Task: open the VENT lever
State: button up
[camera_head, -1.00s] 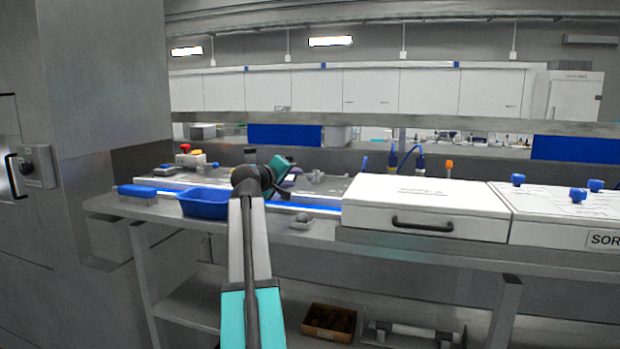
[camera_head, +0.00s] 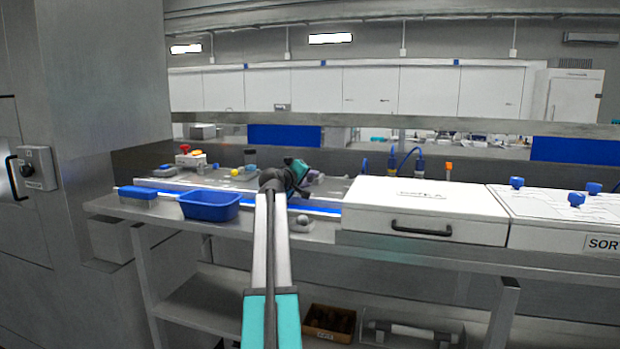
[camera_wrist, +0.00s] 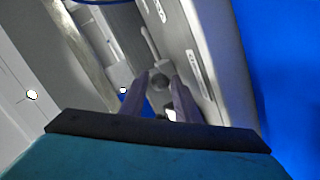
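My gripper (camera_head: 308,176) is over the bench, behind the blue tray and left of the white box, with my arm in front of it. In the wrist view my gripper (camera_wrist: 160,84) has two dark fingers apart, with nothing seen held. I cannot tell whether this knob belongs to the VENT lever. No lever marked VENT can be read in either view.
A blue tray (camera_head: 210,216) and a blue-topped block (camera_head: 137,203) are on the left of the bench. A white box with a black handle (camera_head: 421,236) and a white box with blue knobs (camera_head: 560,238) fill the right. A red-knobbed unit (camera_head: 190,160) stands at back left.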

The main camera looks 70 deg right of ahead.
jog(key=shift+d+f, duration=0.1)
jog(key=shift+d, duration=0.6)
grip_shut()
